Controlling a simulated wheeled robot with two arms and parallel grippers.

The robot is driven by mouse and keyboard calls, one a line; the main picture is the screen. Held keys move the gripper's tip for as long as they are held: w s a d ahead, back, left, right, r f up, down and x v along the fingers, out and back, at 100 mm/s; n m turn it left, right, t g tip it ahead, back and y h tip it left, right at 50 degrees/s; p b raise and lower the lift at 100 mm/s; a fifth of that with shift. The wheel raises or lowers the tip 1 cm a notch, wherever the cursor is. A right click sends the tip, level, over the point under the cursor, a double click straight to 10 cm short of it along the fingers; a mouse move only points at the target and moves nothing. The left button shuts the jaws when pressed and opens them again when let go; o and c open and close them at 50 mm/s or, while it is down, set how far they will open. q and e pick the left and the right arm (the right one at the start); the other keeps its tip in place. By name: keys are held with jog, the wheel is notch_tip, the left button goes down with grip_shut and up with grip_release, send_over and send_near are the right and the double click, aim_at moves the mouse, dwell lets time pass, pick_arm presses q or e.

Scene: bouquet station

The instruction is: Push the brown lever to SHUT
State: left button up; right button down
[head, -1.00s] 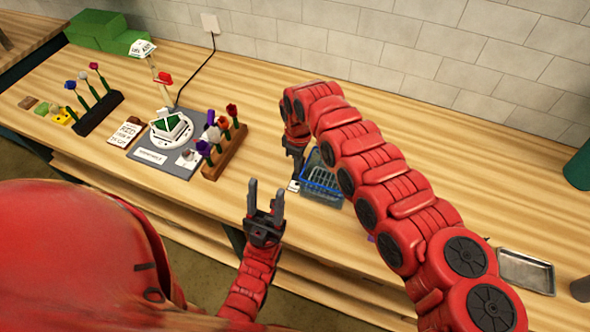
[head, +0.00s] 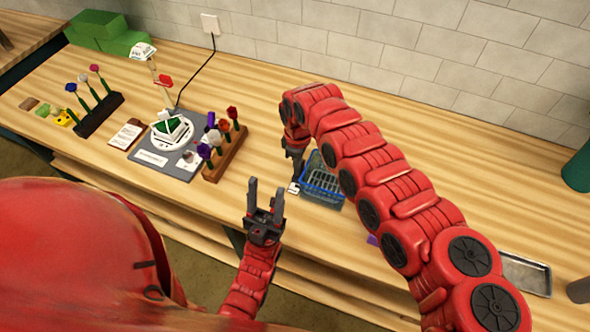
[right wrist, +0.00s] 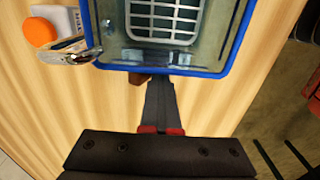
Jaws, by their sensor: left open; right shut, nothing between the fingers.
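A small brown piece (right wrist: 138,79), which may be the brown lever, shows in the right wrist view just under the near rim of the blue-rimmed bin (right wrist: 163,70). Most of it is hidden, and I cannot read its position or any SHUT mark. My right gripper (right wrist: 160,84) is shut and empty, its tips at the rim, just right of the brown piece; I cannot tell if they touch. In the head view the right gripper (head: 297,150) is beside the blue bin (head: 322,188). My left gripper (head: 265,195) is open and empty in front of the table.
A white block with an orange knob (right wrist: 41,32) is left of the bin. A wooden flower rack (head: 226,155), a grey mat with a white round stand (head: 171,130) and a black flower rack (head: 98,115) stand at left. A metal tray (head: 526,273) lies at right.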

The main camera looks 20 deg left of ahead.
jog(key=shift+w+d+r, duration=0.1)
jog(key=shift+w+r, duration=0.4)
jog(key=shift+d+r+p, duration=0.1)
jog(key=shift+r+p, duration=0.75)
jog(key=shift+r, duration=0.35)
jog(key=r, duration=0.1)
jog(key=r+p, duration=0.1)
jog(key=shift+s+r, duration=0.35)
jog(key=shift+s, duration=0.05)
jog(key=shift+s+f, duration=0.1)
